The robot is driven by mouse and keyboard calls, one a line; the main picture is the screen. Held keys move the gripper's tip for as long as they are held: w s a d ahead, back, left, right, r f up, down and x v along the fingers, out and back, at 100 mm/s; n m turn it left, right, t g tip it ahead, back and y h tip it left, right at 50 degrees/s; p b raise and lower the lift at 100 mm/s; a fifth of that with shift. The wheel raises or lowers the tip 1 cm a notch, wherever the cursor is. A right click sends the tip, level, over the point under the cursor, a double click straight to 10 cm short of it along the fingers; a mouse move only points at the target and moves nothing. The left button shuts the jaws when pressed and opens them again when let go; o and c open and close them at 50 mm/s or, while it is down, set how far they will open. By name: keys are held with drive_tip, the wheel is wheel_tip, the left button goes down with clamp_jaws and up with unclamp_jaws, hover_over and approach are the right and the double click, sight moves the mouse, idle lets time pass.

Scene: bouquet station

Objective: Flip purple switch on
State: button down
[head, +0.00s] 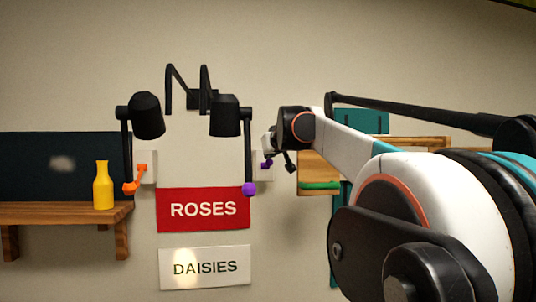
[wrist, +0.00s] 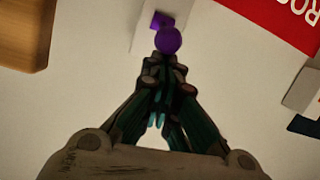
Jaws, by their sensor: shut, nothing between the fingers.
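The purple switch has a white plate (head: 263,168) on the wall, right of the red sign, with a purple part (head: 266,163) on it. My gripper in the head view (head: 276,150) partly covers the plate.
Two black lamps, left (head: 147,116) and right (head: 225,116), hang above the red ROSES sign (head: 203,224) and white DAISIES sign (head: 205,281). An orange switch (head: 135,179) is at left. A yellow bottle (head: 103,187) stands on a wooden shelf (head: 60,213). A wooden shelf (head: 318,168) is right of my gripper.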

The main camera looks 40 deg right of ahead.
sight(268, 161)
drive_tip(key=shift+s+a+f+b, duration=0.15)
drive_tip(key=shift+s+f+b, duration=0.1)
drive_tip(key=shift+f, duration=0.35)
drive_tip(key=shift+s+a+f+b, duration=0.15)
drive_tip(key=shift+f+b, duration=0.15)
drive_tip(key=shift+f, duration=0.25)
drive_tip(key=shift+s+a+f+b, duration=0.1)
drive_tip(key=shift+s+f+b, duration=0.15)
drive_tip(key=shift+f, duration=0.35)
drive_tip(key=shift+w, duration=0.1)
drive_tip(key=shift+r, duration=0.15)
